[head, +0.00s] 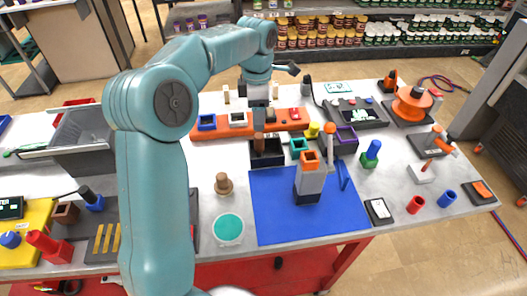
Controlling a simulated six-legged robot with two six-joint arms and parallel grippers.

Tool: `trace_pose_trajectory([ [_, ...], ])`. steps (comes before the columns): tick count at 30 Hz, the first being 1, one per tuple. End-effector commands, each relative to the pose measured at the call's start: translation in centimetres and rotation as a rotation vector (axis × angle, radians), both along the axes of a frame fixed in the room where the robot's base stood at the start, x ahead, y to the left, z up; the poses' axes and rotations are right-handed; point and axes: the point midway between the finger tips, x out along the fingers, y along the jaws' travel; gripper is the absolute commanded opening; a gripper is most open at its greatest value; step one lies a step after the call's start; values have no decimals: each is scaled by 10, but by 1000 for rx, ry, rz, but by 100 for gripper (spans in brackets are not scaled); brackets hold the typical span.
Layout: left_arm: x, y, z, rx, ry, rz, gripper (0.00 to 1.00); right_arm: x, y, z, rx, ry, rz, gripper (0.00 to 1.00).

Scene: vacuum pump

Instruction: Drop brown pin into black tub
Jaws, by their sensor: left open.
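The black tub (267,159) is a small, open, dark box on the white table, just behind the blue mat. The brown pin (259,142) is upright at the tub's left part, below my left gripper. Its lower end appears to be inside the tub, but whether it touches the bottom is not clear. My left gripper (259,122) points down from above, directly over the pin and tub. Its jaws are open, and the fingertips are small and dark here. My right gripper is not in view.
The blue mat (275,212) holds a grey-and-orange block (311,180). A wooden knob (223,184) and grey bin (82,150) stand left.

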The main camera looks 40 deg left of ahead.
Motion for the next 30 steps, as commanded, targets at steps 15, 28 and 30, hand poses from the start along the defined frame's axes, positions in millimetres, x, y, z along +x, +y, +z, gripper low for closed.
trace_pose_trajectory([
  [15,2,0,114,-1,1,0,60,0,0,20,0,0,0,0],
  [28,1,0,120,-1,2,0,60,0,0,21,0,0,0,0],
  [30,1,0,120,-1,2,0,60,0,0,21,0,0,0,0],
])
